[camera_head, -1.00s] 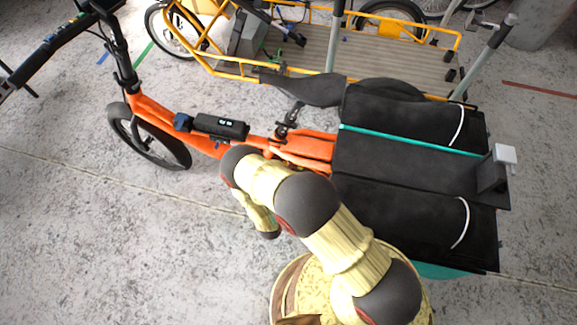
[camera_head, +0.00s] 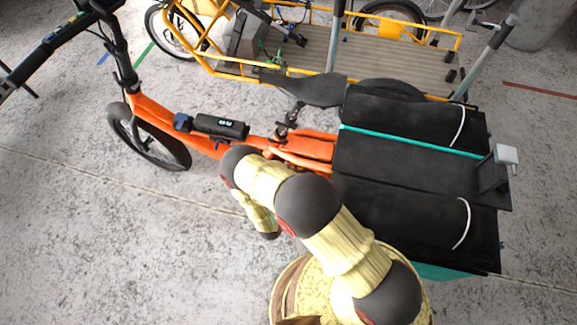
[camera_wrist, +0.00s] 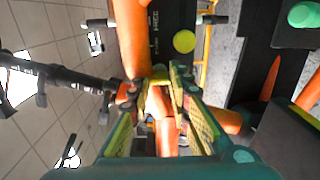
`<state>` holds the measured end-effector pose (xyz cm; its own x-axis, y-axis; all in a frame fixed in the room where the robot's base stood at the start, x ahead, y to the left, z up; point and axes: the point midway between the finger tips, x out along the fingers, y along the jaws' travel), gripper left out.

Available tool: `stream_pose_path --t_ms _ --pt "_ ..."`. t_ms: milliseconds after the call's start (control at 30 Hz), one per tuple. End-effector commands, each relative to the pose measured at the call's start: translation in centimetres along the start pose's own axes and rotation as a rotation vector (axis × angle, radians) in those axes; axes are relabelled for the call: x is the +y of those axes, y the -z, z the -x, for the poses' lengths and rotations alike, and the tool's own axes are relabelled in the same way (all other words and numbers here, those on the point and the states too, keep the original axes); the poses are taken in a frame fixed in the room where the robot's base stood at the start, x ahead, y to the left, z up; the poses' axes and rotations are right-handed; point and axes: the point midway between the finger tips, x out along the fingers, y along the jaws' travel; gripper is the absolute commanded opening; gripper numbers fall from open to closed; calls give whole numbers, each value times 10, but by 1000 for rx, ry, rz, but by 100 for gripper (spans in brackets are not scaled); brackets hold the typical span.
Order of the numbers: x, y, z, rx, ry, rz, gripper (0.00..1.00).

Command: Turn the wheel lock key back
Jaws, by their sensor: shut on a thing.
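The orange cargo bike (camera_head: 160,118) stands on the floor in the head view, its front wheel at left and black bags on its rear. My arm reaches over its near side and hides my gripper there. In the wrist view my gripper (camera_wrist: 163,88) has its two fingers close together at the orange frame (camera_wrist: 133,40). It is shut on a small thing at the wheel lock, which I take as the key. The fingers hide most of it, so its turn angle cannot be told.
A black box with a small display (camera_head: 220,127) sits on the orange frame. The black saddle (camera_head: 310,88) and black bags (camera_head: 410,165) are close to my arm. A yellow cargo bike (camera_head: 390,60) stands behind. The floor at the left front is clear.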

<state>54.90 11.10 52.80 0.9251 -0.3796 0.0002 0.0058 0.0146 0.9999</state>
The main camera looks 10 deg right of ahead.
Motion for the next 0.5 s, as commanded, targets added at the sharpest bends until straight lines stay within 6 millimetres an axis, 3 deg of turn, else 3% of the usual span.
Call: stream_pose_path --t_ms 100,133,500 --pt "-1 2 0 3 2 -1 0" --pt "-1 1 0 3 2 -1 20" --pt "0 0 0 1 1 -1 38"
